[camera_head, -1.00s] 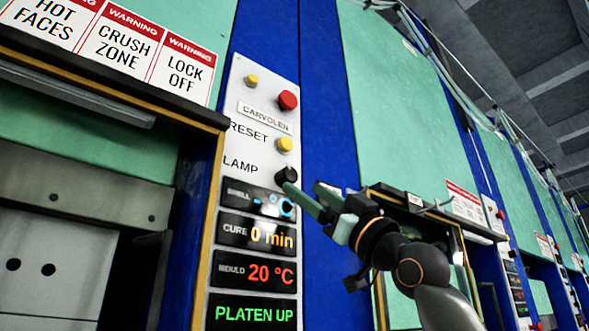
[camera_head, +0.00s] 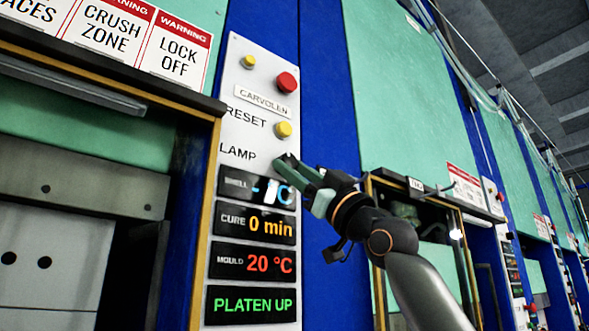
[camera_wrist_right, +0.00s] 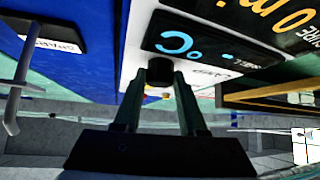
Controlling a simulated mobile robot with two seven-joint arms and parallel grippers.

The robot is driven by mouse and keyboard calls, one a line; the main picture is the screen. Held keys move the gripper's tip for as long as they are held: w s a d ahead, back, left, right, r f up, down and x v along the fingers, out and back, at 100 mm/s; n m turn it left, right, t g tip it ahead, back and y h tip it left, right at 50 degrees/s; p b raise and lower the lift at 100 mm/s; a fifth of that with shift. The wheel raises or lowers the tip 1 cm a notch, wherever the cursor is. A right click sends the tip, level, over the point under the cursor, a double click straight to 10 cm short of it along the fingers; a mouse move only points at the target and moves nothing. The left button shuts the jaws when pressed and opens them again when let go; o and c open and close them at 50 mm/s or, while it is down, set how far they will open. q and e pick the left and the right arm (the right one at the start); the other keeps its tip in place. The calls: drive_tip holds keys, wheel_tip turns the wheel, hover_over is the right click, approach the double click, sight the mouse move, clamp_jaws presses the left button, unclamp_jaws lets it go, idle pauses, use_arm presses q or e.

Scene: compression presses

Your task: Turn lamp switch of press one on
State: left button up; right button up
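The lamp switch is a black knob beside the word LAMP on the white control panel (camera_head: 238,90) of the near press. In the head view my right gripper (camera_head: 290,168) reaches it from the right, and its fingers mostly hide the knob. In the right wrist view the knob (camera_wrist_right: 160,70) shows between the tips of my two right fingers (camera_wrist_right: 161,82), one on each side. The fingers are apart, with narrow gaps beside the knob; I cannot tell whether they touch it. The knob's setting cannot be read. My left gripper is not in view.
Above the switch are a yellow RESET button (camera_head: 283,130), a red button (camera_head: 287,82) and a small yellow button (camera_head: 248,62). Below are displays, including the PLATEN UP display (camera_head: 251,305). The press opening (camera_head: 75,240) lies left. More presses stand at right.

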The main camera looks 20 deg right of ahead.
clamp_jaws()
